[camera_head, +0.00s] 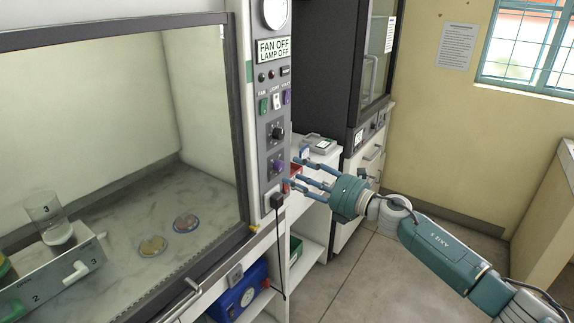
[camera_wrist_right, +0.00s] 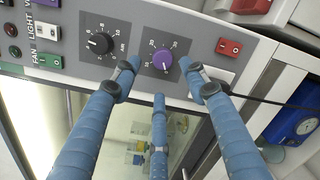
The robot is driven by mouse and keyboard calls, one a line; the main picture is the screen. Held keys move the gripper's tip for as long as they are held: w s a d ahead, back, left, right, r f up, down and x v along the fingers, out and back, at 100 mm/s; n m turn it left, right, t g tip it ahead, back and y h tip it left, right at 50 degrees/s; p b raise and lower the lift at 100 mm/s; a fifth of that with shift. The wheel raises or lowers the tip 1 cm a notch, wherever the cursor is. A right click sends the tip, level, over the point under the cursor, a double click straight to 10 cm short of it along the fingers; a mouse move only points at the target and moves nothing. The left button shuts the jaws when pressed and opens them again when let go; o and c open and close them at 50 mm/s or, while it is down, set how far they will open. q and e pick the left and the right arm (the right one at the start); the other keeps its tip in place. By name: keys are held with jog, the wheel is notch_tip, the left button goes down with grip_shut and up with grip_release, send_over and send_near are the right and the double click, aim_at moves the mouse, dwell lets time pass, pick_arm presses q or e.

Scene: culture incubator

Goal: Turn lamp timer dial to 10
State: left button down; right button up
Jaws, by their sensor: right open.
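The purple timer dial (camera_head: 278,166) is on the lower part of the grey control panel, below a black knob (camera_head: 276,132). In the wrist view the purple dial (camera_wrist_right: 162,61) has a number scale around it, and its pale pointer mark seems to face the lower side of the picture. My right gripper (camera_head: 292,179) is open and empty, with its blue fingers pointing at the panel. In the wrist view two fingertips of the right gripper (camera_wrist_right: 160,76) flank the dial and the third is below it. I cannot tell whether they touch it. My left gripper is not in view.
The black knob (camera_wrist_right: 100,43) sits beside the dial, and a red switch (camera_wrist_right: 229,47) is on its other side. A display (camera_head: 273,50) reads FAN OFF, LAMP OFF. The glass-fronted cabinet (camera_head: 243,130) lies left of the panel. A black cable (camera_head: 277,222) hangs below the panel.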

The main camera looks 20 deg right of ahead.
aim_at(282, 167)
jog(key=x, duration=0.4)
jog(key=shift+w+f, duration=0.15)
jog(key=shift+w, duration=0.35)
jog(key=shift+w+a+p, duration=0.1)
jog(key=shift+a+p, duration=0.05)
jog(key=shift+p, duration=0.15)
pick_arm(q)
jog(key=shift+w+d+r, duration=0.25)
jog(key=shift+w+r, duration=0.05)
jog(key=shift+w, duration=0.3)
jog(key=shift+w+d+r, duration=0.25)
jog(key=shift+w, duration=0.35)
pick_arm(e)
grip_shut()
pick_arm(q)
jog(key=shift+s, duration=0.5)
